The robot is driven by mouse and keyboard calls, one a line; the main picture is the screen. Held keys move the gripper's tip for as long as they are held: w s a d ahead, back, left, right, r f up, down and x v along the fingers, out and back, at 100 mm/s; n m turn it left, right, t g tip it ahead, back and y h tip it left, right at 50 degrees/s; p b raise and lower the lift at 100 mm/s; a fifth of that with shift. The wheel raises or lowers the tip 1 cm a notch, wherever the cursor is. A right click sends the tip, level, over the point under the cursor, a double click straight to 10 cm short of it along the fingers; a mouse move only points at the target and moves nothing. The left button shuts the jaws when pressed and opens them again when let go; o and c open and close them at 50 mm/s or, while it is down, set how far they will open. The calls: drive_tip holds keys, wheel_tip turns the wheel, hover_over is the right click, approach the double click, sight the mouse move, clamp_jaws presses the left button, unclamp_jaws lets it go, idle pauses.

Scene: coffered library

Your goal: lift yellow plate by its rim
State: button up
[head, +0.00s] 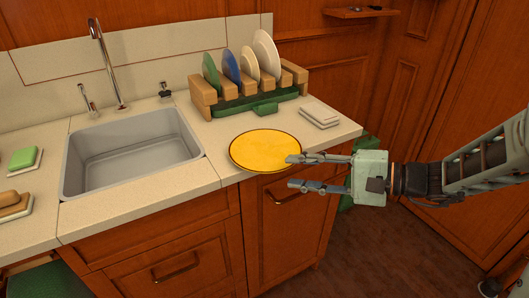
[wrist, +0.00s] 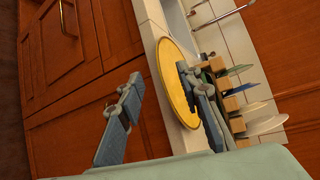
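The yellow plate (head: 262,150) lies flat on the counter at its front edge, with its near rim seeming to jut past the edge. It also shows in the wrist view (wrist: 174,85), seen at a slant. My gripper (head: 290,171) is open and empty, coming from the right. In the head view its upper finger overlaps the plate's right rim and its lower finger is in front of the cabinet, below the plate. In the wrist view (wrist: 158,76) the fingers lie on either side of the plate's rim. I cannot tell whether either touches it.
A wooden dish rack (head: 250,92) with several plates stands behind the yellow plate. A stack of pale tiles (head: 319,115) lies right of the rack. The sink (head: 130,150) is to the left, with a green sponge (head: 23,158) beyond it.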

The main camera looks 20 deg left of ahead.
sight(275, 166)
drive_tip(key=x, duration=0.3)
drive_tip(key=b+x, duration=0.1)
drive_tip(key=x, duration=0.1)
drive_tip(key=shift+w+a+r, duration=0.1)
drive_tip(key=shift+w+a, duration=0.25)
drive_tip(key=shift+c, duration=0.5)
clamp_jaws()
